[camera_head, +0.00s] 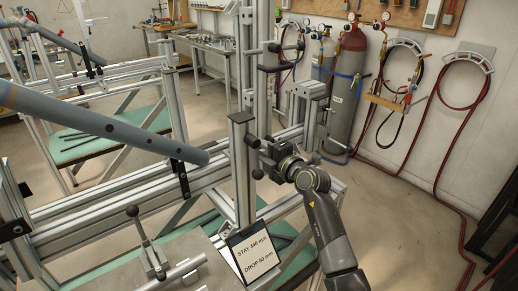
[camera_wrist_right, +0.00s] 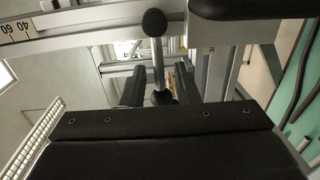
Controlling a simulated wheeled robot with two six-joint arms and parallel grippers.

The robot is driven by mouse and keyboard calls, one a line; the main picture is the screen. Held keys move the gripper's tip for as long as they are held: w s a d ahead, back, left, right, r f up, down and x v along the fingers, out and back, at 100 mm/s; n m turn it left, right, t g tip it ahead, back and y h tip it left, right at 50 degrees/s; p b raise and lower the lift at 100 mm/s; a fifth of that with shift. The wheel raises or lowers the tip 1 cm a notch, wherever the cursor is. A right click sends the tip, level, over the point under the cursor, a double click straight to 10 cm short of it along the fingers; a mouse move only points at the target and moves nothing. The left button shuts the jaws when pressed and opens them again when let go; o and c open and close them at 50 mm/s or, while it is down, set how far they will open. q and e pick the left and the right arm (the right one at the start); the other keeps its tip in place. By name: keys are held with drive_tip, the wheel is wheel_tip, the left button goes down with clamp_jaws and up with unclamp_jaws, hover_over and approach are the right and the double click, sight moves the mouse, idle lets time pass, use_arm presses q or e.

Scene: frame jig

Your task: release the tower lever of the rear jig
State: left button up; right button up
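The jig's tower (camera_head: 243,170) is an upright aluminium post right of the grey-blue tube's end. My right gripper (camera_head: 268,157) is at its right side, with dark knobs close by. In the right wrist view, a lever (camera_wrist_right: 158,60) with a pale rod and a black ball knob at its top stands in front of my right gripper (camera_wrist_right: 160,88). The fingers are apart, one on each side of the rod's lower part, where a second dark ball shows. A gap seems to remain on both sides; contact is hard to tell. My left gripper is out of view.
A grey-blue tube (camera_head: 105,125) lies across the jig. Gas cylinders (camera_head: 348,85) and hoses stand at the right wall.

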drive_tip(key=shift+w+a, duration=0.35)
drive_tip(key=shift+w, duration=0.15)
clamp_jaws()
